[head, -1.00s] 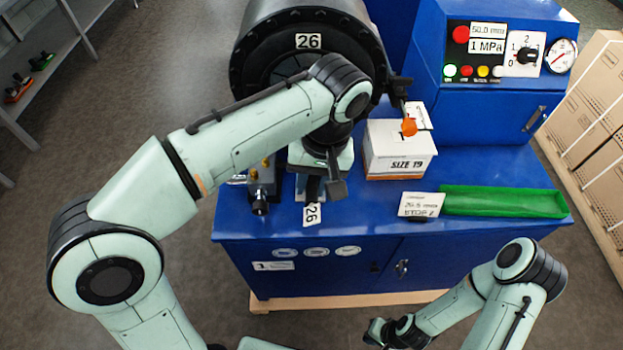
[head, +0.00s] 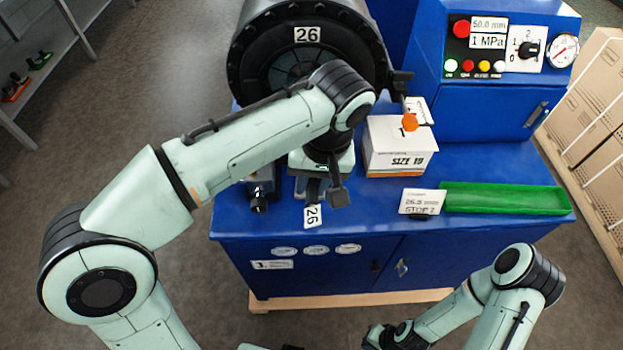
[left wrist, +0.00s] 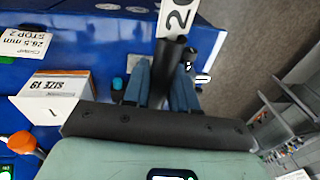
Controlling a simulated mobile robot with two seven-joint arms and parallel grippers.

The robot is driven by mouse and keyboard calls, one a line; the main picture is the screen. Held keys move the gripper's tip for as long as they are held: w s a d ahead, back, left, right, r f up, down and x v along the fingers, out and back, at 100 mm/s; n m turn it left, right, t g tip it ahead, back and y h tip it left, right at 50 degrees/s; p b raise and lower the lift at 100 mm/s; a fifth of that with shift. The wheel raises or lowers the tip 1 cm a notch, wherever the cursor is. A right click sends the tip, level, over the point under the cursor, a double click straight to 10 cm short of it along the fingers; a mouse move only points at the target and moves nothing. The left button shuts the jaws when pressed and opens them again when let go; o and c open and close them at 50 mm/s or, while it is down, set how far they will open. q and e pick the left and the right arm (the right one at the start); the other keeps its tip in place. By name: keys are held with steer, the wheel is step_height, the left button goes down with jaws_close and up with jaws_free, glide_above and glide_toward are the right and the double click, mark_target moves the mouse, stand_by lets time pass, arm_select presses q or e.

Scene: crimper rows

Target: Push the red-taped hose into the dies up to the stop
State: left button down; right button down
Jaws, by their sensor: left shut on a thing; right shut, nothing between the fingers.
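The crimper head is a large black ring (head: 250,75) labelled 26 in the head view. Its dies (head: 285,72) are partly visible at the opening, behind my left arm. My left gripper (head: 318,188) is below the ring's front, and its fingers (left wrist: 160,90) show in the left wrist view. They are shut on a black hose (left wrist: 159,72). No red tape shows on it, and its end and the stop are hidden, so I cannot tell how far in it is. My right gripper (head: 378,338) is at the bottom edge, shut and empty, away from the machine.
On the blue bench (head: 460,165) stand a SIZE 19 box (head: 398,150), a STOP card (head: 422,202) and a green tray (head: 505,199). A control panel (head: 500,45) reads 50.0 mm. An orange knob (head: 410,122) shows near the ring. Cartons (head: 590,110) stand at right.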

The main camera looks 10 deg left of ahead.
arm_select(q)
steer(key=shift+f, duration=0.1)
arm_select(e)
steer(key=shift+s+f, duration=0.2)
arm_select(q)
steer(key=shift+d+f+t+b, duration=0.1)
steer(key=shift+f+t+b, duration=0.45)
steer(key=shift+b, duration=0.3)
arm_select(e)
steer(key=shift+s+f, duration=0.65)
steer(key=shift+f, duration=0.25)
arm_select(q)
steer(key=shift+f, duration=0.15)
arm_select(e)
steer(key=shift+s+f, duration=0.15)
steer(key=shift+f, duration=0.05)
arm_select(q)
steer(key=shift+w, duration=0.2)
arm_select(e)
steer(key=shift+r, duration=0.15)
